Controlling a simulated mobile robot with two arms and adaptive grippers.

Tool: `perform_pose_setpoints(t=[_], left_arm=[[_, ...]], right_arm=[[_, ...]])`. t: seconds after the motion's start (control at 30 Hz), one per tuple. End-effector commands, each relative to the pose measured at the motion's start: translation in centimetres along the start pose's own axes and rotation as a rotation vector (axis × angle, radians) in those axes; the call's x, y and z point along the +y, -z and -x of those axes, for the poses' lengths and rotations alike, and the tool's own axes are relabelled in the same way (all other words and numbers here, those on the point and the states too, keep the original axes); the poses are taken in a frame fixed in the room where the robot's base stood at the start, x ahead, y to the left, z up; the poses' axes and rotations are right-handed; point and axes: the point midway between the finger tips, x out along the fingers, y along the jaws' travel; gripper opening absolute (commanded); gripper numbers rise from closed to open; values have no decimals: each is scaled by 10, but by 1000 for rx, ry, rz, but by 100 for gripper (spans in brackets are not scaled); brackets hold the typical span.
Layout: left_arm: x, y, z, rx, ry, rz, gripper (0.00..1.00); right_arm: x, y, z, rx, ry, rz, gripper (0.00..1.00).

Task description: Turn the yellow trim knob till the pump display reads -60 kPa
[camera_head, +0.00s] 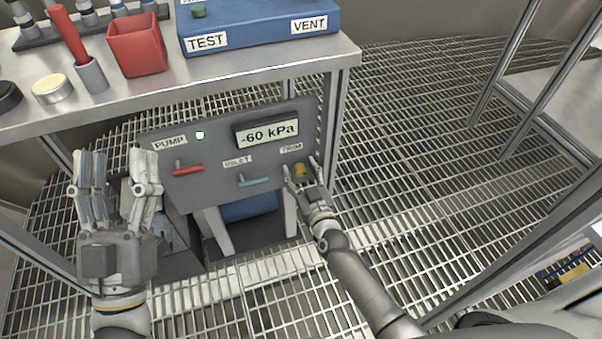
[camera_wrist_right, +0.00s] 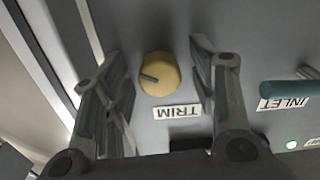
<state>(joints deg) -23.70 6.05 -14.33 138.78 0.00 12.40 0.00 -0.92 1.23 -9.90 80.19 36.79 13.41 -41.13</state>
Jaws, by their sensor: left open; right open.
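The pump panel (camera_head: 212,182) is a grey box under the bench, and its display (camera_head: 266,134) reads -60 kPa. The yellow trim knob (camera_head: 300,170) is at the panel's right end, below the TRIM label. In the right wrist view the knob (camera_wrist_right: 159,74) shows a dark pointer mark, with the TRIM label (camera_wrist_right: 178,112) beside it. My right gripper (camera_head: 302,172) is open, with its fingers on either side of the knob; gaps show between fingers and knob. My left gripper (camera_head: 118,170) is open and empty, left of the panel.
The panel also carries a red lever (camera_head: 188,169) and a teal INLET lever (camera_head: 254,182). The steel bench above holds a red cup (camera_head: 136,48) and a blue TEST/VENT box (camera_head: 262,28). Open grating floor (camera_head: 430,130) lies to the right.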

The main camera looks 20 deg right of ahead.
Motion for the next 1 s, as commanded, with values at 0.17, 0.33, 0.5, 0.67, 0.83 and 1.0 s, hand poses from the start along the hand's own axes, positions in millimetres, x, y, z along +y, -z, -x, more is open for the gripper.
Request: perform_pose_setpoints(t=[0.17, 0.33, 0.5, 0.67, 0.83, 1.0], left_arm=[[0, 2, 0, 11, 0, 1, 53], [0, 2, 0, 9, 0, 0, 53], [0, 2, 0, 8, 0, 0, 53], [0, 1, 0, 8, 0, 0, 53], [-1, -9, -1, -56, 2, -1, 53], [-3, -22, 1, -129, 5, -5, 53]], right_arm=[[0, 0, -1, -1, 0, 0, 53], [0, 0, -1, -1, 0, 0, 47], [0, 0, -1, -1, 0, 1, 25], [0, 0, -1, -1, 0, 1, 7], [0, 1, -1, -2, 1, -38, 7], [0, 0, -1, -1, 2, -87, 7]])
